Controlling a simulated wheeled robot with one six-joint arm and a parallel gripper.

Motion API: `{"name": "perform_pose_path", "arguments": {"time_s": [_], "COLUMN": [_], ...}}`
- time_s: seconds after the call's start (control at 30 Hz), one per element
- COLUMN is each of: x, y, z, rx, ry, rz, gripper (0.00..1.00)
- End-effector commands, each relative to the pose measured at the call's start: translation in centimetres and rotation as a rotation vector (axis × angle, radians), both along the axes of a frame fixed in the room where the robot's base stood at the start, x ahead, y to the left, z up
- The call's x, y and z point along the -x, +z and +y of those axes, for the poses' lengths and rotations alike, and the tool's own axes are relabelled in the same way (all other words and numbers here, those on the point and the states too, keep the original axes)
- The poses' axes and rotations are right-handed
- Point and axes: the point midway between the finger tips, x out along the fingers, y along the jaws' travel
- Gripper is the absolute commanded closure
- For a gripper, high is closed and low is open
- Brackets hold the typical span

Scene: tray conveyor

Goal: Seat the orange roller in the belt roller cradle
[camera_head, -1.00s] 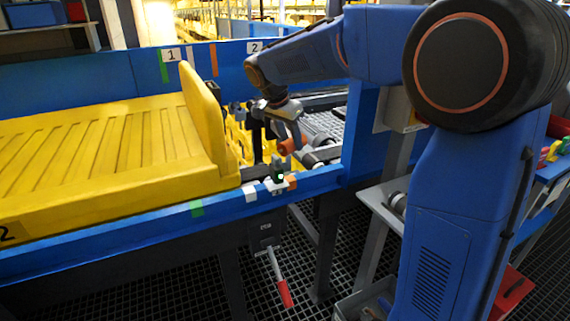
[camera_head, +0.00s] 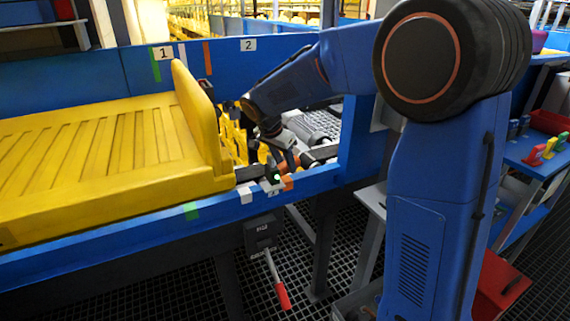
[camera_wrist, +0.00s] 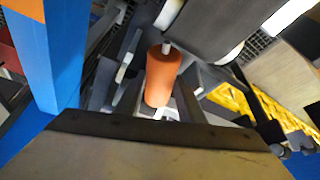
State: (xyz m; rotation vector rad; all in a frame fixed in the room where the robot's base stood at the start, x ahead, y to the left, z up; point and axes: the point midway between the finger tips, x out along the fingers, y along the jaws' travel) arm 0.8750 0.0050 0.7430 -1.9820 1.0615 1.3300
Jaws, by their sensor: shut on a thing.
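The orange roller (camera_wrist: 163,75) shows in the wrist view, held between the dark fingers of my gripper (camera_wrist: 160,95), with its pale axle stub toward the top. In the head view my gripper (camera_head: 288,157) points down into the gap in the conveyor beyond the yellow tray, and its wrist and fingers hide most of the roller. The gripper is low, close to the blue near rail. A dark bracket with a green light (camera_head: 277,176) sits on that rail beside it. I cannot tell whether the roller touches the cradle, whose seat is hidden.
The yellow tray (camera_head: 110,185) with its raised end wall stands left of the gap. Grey rollers (camera_head: 318,128) lie to the right. A red-handled lever (camera_head: 280,290) hangs below the near rail (camera_head: 150,222). A blue side table (camera_head: 535,152) with coloured parts stands at right.

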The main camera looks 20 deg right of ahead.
Motion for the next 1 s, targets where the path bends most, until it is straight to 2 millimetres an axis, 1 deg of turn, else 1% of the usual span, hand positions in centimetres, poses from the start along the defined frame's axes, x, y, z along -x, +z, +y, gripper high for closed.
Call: {"name": "perform_pose_path", "arguments": {"time_s": [0.3, 0.87, 0.9, 0.97, 1.0], "x": [0.0, 0.0, 0.0, 0.0, 0.0], "y": [-0.3, -1.4, -1.5, -1.5, -1.5], "z": [0.0, 0.0, 0.0, 0.0, 0.0], "rx": [-0.001, -0.001, -0.001, -0.001, -0.001], "ry": [0.0, 0.001, 0.0, 0.0, 0.0], "rz": [-0.002, -0.002, -0.001, -0.001, -0.001], "gripper": [0.98, 0.98, 0.63, 0.48, 0.46]}}
